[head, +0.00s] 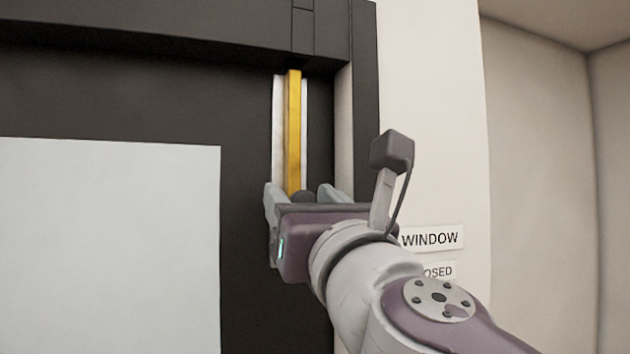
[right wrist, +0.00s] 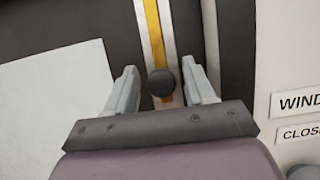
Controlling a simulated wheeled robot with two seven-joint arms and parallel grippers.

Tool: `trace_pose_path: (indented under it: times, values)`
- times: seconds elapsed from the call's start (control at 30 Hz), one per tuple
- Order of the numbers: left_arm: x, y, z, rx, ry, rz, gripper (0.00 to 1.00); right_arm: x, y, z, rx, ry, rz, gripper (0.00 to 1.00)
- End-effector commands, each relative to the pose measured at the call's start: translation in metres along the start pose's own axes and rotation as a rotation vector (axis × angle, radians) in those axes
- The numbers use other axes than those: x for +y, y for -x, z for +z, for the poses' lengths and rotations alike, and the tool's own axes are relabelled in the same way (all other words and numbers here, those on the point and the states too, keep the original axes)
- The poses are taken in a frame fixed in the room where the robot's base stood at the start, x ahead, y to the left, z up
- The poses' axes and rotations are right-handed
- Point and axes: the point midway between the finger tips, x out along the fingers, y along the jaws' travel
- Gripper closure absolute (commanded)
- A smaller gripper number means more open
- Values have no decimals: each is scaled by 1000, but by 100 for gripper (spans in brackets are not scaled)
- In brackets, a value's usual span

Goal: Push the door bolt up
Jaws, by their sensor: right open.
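The door bolt is a vertical yellow bar (head: 294,130) on a pale backing strip, set on the dark door (head: 245,110) near its right edge. It reaches up close to the dark frame above. A round dark knob (right wrist: 162,83) sits on the bolt's lower part; in the head view its top just shows above my gripper. My right gripper (right wrist: 163,84) is open, with one finger on each side of the knob. I cannot tell whether either finger touches it. The bolt's lower end is hidden behind the gripper. My left gripper is not in view.
A dark frame (head: 170,30) runs above the door and down its right side. A pale panel (head: 110,240) fills the door's left part. Signs reading WINDOW (head: 430,238) and CLOSED (right wrist: 302,133) are on the white wall to the right, close to my right arm.

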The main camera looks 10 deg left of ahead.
Motion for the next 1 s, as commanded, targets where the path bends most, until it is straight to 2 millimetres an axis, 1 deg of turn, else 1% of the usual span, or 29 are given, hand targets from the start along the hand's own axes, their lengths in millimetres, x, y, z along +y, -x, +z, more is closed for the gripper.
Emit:
trace_pose_path:
  times: [0.1, 0.33, 0.37, 0.4, 0.47, 0.5, 0.53, 0.77, 0.87, 1.0]
  values:
    - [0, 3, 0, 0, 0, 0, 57, 0, -6, 1, -1, 1, 0, 46]
    - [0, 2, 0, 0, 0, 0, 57, 0, -6, 0, 0, 2, 1, 46]
    - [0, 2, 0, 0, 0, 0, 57, 0, -6, 0, 0, 2, 1, 53]
    - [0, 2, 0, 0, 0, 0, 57, 0, -6, 0, 0, 2, 1, 66]
    - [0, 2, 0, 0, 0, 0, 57, 0, -6, 0, 0, 2, 1, 85]
    - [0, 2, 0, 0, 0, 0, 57, 0, -6, 0, 0, 2, 1, 98]
    - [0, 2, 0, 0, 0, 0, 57, 0, -6, 0, 0, 2, 1, 100]
    - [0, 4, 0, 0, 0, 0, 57, 0, -6, 2, -1, 2, 1, 100]
    - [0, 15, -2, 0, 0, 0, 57, 0, -10, 12, -2, 1, 0, 100]
    - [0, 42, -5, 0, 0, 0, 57, 0, -21, 38, -1, 3, 0, 100]
